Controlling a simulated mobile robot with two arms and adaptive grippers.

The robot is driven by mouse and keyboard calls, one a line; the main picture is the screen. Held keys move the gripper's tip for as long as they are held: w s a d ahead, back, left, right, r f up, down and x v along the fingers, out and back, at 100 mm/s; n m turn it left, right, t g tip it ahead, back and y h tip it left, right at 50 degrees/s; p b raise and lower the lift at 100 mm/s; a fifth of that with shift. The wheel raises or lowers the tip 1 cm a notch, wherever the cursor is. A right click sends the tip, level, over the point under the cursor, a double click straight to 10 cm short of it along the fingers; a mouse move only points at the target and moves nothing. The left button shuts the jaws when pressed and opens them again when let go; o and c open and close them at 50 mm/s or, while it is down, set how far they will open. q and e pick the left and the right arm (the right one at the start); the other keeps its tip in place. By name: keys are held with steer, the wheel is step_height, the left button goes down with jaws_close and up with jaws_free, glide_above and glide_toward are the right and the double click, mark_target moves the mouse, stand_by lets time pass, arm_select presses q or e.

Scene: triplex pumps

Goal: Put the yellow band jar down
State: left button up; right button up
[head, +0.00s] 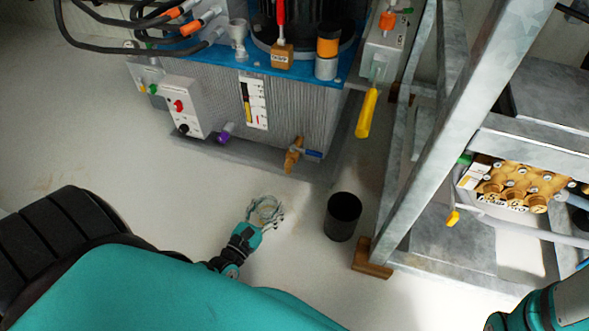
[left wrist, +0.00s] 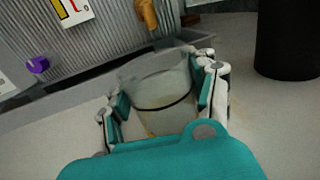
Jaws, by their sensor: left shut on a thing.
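The yellow band jar (left wrist: 160,88) is a clear, wide-mouthed vessel with a thin dark line around it and a little yellow low down. It stands roughly upright, slightly tilted in the left wrist view. My left gripper (head: 266,214) is shut on it, with a finger on each side of its wall. In the head view the jar (head: 263,207) shows as a faint round rim between the fingers, over the pale floor. Its base is hidden by my gripper, so I cannot tell whether it touches the floor. My right gripper is out of view.
A black cylindrical bin (head: 343,217) stands just right of the jar. The grey tank (head: 225,115) with a brass tap (head: 293,155) is behind it. A steel frame (head: 420,170) with a wooden foot block (head: 373,260) stands farther right. Floor left of the jar is clear.

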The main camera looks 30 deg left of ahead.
arm_select(q)
steer(key=w+b, duration=0.2)
steer(key=w, duration=0.6)
steer(key=shift+a+b, duration=0.15)
steer(key=shift+b, duration=0.25)
steer(key=w+b, duration=0.1)
steer(key=w+f+b, duration=0.1)
steer(key=w, duration=0.1)
steer(key=shift+w+f+b, duration=0.15)
steer(key=shift+f+b, duration=0.05)
steer(key=shift+b, duration=0.15)
steer(key=shift+f, duration=0.2)
steer(key=shift+r, duration=0.15)
steer(key=o, duration=1.2)
